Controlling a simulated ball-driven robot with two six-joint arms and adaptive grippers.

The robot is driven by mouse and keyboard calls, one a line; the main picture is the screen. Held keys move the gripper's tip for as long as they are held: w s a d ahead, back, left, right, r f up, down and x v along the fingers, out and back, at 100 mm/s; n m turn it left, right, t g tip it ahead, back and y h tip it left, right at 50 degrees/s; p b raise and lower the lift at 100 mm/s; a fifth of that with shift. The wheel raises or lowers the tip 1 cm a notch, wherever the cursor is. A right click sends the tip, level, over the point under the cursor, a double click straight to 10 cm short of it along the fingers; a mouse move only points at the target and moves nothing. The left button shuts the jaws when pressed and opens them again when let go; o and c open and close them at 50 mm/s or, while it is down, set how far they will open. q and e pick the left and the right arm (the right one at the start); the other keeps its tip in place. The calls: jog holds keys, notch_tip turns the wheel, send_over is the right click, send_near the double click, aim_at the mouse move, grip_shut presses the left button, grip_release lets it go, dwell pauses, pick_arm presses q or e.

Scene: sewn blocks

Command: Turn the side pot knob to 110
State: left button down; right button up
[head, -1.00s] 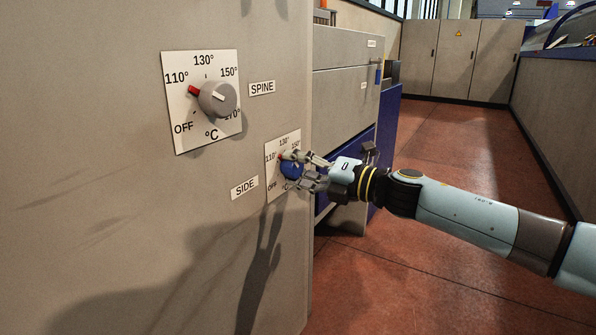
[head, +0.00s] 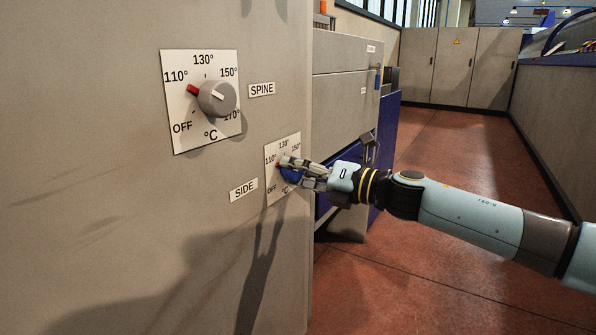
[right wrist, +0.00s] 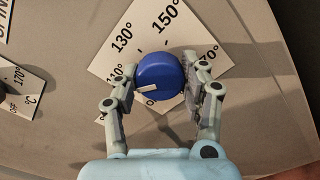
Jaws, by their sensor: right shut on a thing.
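The side pot knob (head: 291,175) is blue and sits on a white dial plate (head: 291,143) marked 110°, 130° and 150°, beside the SIDE label (head: 244,190). My right gripper (head: 287,168) is shut on this knob. In the right wrist view the fingers (right wrist: 162,85) hold the blue knob (right wrist: 158,70) from both sides. A white line (right wrist: 148,88) on the knob lies toward the left finger, on the side of the partly hidden 110° mark. In the head view a small red tip shows near 110°. My left gripper is not in view.
Above left, the grey spine knob (head: 218,99) has its red pointer near 110°, with the SPINE label (head: 262,89) beside it. The panel's right edge is close to the side dial. Grey and blue machine units (head: 345,90) stand behind; red floor lies open at right.

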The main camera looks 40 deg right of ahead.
jog(key=shift+s+f, duration=0.1)
jog(key=shift+f, duration=0.1)
jog(key=o, duration=1)
jog(key=shift+c, duration=0.2)
jog(key=shift+o, duration=1.1)
jog(key=shift+r, duration=0.1)
jog(key=v, duration=1.2)
